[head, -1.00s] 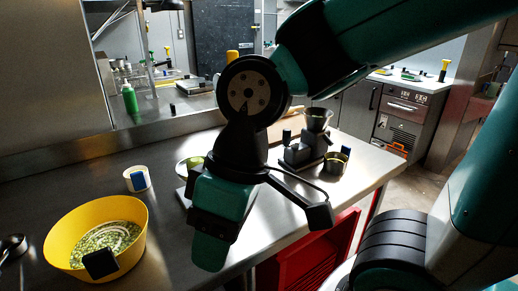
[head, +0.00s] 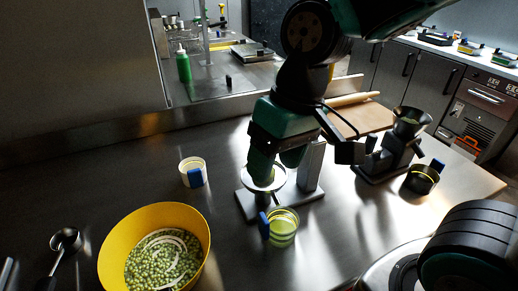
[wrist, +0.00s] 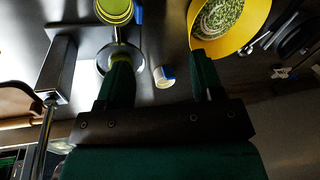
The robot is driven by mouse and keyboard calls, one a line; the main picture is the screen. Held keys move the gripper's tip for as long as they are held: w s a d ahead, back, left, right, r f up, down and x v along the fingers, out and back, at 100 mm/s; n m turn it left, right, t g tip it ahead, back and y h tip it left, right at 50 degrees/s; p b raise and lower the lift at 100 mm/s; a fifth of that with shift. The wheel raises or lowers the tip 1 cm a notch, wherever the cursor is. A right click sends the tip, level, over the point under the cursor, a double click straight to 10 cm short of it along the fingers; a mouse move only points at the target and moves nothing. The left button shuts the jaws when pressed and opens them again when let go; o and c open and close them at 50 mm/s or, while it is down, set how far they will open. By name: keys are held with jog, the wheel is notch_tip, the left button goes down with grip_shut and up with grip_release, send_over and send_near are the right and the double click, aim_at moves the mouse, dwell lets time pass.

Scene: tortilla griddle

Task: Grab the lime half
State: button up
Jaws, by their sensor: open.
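The lime half (head: 262,181) is mostly hidden behind one finger of my gripper (head: 276,168) in the head view. A sliver of green shows on the round pale dish (head: 277,184) of a small stand. In the wrist view the left finger of my gripper (wrist: 162,76) lies over the dish (wrist: 106,59), with a little green beside its tip. The fingers are apart, and nothing shows held between them. I cannot tell whether the finger touches the lime half.
A green cup (head: 284,234) with a blue handle stands close in front of the stand. A pale cup (head: 192,166) and a yellow bowl (head: 112,250) of green bits are to the left. A grinder (head: 392,150) and cutting board (head: 365,118) are at right. Bare counter lies between.

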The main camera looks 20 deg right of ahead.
jog(key=w+d+r+m+h+p, duration=0.1)
jog(key=w+d+r+m+p, duration=0.1)
jog(key=w+m+p, duration=0.3)
jog(key=w+d+r+m+h+p, duration=0.2)
jog(key=w+r+p, duration=0.1)
jog(key=w, duration=0.4)
jog(key=f+p, duration=0.1)
jog(key=f, duration=0.4)
jog(key=f+p, duration=0.1)
jog(key=f, duration=0.5)
jog(key=shift+w+a+f, duration=0.15)
jog(key=shift+w+f, duration=0.05)
jog(key=shift+f+p, duration=1.3)
jog(key=shift+f, duration=1.8)
jog(key=shift+c, duration=0.4)
jog(key=c, duration=0.5)
